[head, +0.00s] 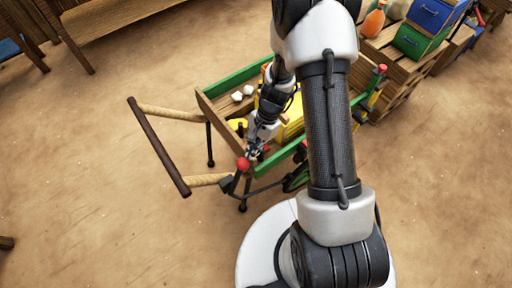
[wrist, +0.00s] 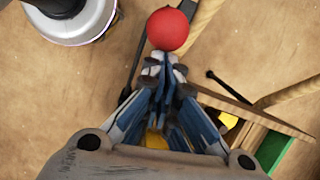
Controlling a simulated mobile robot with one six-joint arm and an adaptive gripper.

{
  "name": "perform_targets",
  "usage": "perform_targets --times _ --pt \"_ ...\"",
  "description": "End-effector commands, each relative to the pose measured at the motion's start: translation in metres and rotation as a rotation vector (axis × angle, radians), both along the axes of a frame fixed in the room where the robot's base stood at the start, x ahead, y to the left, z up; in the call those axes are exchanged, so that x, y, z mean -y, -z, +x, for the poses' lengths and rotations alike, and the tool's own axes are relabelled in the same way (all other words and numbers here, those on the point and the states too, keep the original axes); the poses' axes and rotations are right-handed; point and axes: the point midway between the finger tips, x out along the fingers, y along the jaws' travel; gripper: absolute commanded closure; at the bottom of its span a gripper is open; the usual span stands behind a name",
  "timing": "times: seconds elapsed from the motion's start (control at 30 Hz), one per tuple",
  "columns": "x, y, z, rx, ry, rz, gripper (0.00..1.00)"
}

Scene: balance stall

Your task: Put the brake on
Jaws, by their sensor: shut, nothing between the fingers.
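The brake lever's red ball knob (head: 242,164) is at the near left corner of the wooden cart (head: 208,104), below the handle side. In the wrist view the red knob (wrist: 170,29) sits just beyond my fingertips, with a dark rod running down beside it. My gripper (head: 254,153) is at the knob, shut and empty. In the wrist view its closed fingertips (wrist: 164,62) point at the knob; I cannot tell whether they touch it. The lever's lower end is partly hidden by my gripper.
The cart's push bar (head: 158,147) with rope-wrapped arms extends left. Yellow items and white round things (head: 243,93) lie in the cart. Wooden crates with a green box (head: 418,40) and a blue box (head: 432,13) stand behind right.

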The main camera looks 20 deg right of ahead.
Motion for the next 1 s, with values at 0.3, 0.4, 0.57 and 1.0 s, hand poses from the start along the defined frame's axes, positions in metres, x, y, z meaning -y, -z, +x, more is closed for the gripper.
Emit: perform_targets --times 0.3,0.4,0.57,1.0 --pt "-0.029 -0.02 -0.011 0.04 -0.011 -0.133 1.0" --pt "-0.044 -0.026 -0.016 0.06 -0.01 -0.189 1.0" --pt "-0.071 -0.03 -0.024 0.058 -0.004 -0.185 1.0" --pt "-0.128 -0.03 -0.043 0.058 -0.002 -0.184 1.0"
